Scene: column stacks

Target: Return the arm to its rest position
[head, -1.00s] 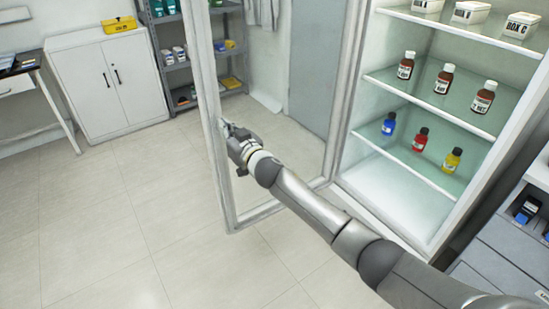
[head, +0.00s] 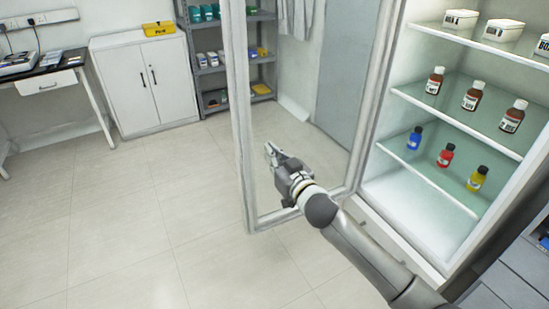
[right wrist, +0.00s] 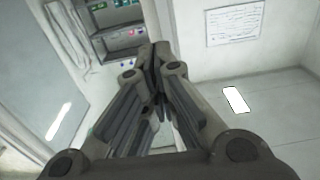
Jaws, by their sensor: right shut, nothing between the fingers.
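My right gripper (head: 272,150) is in the middle of the head view, in front of the open glass cabinet door (head: 238,130). My right arm comes in from the lower right. In the right wrist view the right gripper (right wrist: 155,50) has its fingers together with nothing between them. My left gripper is not in view.
The cabinet's glass shelves (head: 455,125) hold white boxes, brown bottles, and a blue, a red and a yellow bottle. A white cupboard (head: 145,85), a grey rack (head: 235,55) and a desk (head: 45,78) stand at the back. The floor at left is clear.

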